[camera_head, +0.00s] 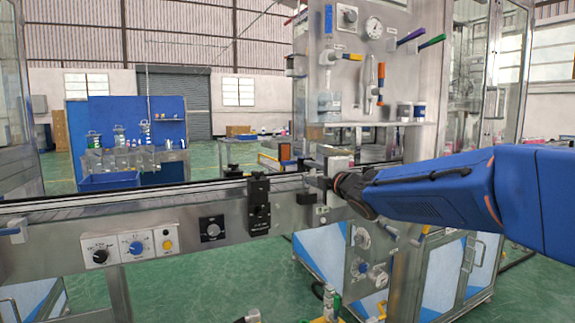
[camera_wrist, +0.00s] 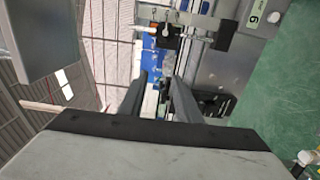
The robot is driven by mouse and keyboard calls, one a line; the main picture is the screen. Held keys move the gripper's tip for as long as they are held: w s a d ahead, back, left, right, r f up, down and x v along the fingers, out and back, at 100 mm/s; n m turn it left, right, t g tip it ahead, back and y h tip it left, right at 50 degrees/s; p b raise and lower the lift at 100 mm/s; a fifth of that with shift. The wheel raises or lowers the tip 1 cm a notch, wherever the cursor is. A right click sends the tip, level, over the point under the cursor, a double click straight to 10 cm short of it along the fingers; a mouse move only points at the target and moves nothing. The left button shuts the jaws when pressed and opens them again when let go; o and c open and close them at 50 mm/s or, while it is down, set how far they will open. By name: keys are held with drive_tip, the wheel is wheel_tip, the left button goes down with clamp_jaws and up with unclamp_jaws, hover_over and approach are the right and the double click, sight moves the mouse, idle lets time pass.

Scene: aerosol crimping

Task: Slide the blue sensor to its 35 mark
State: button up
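My gripper (camera_head: 314,182) is at the conveyor rail, right of the middle in the head view. In the wrist view its two dark fingers (camera_wrist: 159,98) stand apart with a gap between them, and nothing is clearly held. I cannot surely pick out the blue sensor or a scale with a 35 mark. A small pale block with a blue edge (camera_head: 12,231) sits on the rail's front at the far left. A blue patch (camera_wrist: 153,52) shows beyond the fingers in the wrist view; I cannot tell whether it is the sensor or background.
The conveyor (camera_head: 150,206) runs across the head view. A steel panel with gauge and valves (camera_head: 372,60) rises behind my gripper. A black bracket (camera_wrist: 168,38) shows in the wrist view.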

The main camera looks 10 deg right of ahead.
sight(288, 164)
drive_tip(key=x, duration=1.6)
drive_tip(key=shift+w+f, duration=0.1)
drive_tip(key=shift+w, duration=0.3)
clamp_jaws()
